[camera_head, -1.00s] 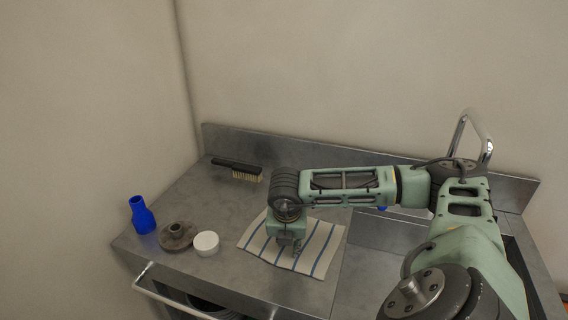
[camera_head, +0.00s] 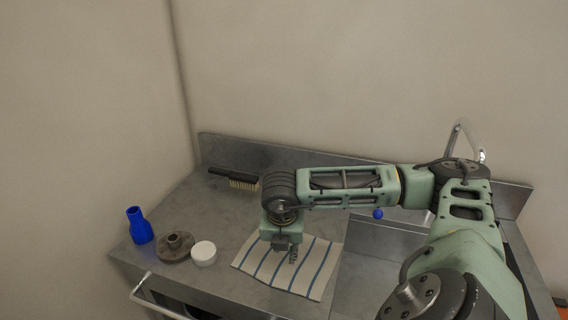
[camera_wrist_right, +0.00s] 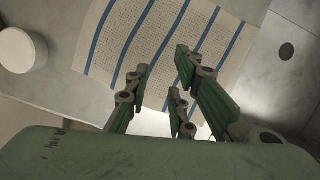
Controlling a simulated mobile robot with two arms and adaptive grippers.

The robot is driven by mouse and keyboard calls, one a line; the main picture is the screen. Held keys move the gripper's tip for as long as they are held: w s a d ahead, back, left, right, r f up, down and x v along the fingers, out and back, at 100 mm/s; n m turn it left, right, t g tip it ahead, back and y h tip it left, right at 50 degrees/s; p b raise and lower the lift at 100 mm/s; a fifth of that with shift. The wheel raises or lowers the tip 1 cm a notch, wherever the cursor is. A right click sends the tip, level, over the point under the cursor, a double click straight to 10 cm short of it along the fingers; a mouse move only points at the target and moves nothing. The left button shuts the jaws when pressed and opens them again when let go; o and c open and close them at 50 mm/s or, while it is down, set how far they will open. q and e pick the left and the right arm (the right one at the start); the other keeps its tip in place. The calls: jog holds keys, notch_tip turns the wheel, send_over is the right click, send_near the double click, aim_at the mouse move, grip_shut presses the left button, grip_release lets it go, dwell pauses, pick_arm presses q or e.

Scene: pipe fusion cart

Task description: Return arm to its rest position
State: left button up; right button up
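My right arm comes in from the right in the head view. Its gripper (camera_head: 291,256) points down over the white cloth with blue stripes (camera_head: 318,273). In the right wrist view the gripper (camera_wrist_right: 163,88) has its green-padded fingers spread apart with nothing between them. The cloth (camera_wrist_right: 155,45) lies flat beyond the fingertips; how high they are above it is hard to tell. My left arm and left gripper are not in view.
On the metal cart (camera_head: 205,205) stand a blue reducer (camera_head: 139,226), a grey flanged part (camera_head: 175,247) and a white cap (camera_head: 203,253). A black-handled brush (camera_head: 234,178) lies by the raised back edge. A blue ball (camera_head: 378,214) shows below my forearm. A metal handle (camera_head: 467,137) rises at back right.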

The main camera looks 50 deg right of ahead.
jog(key=shift+r, duration=0.8)
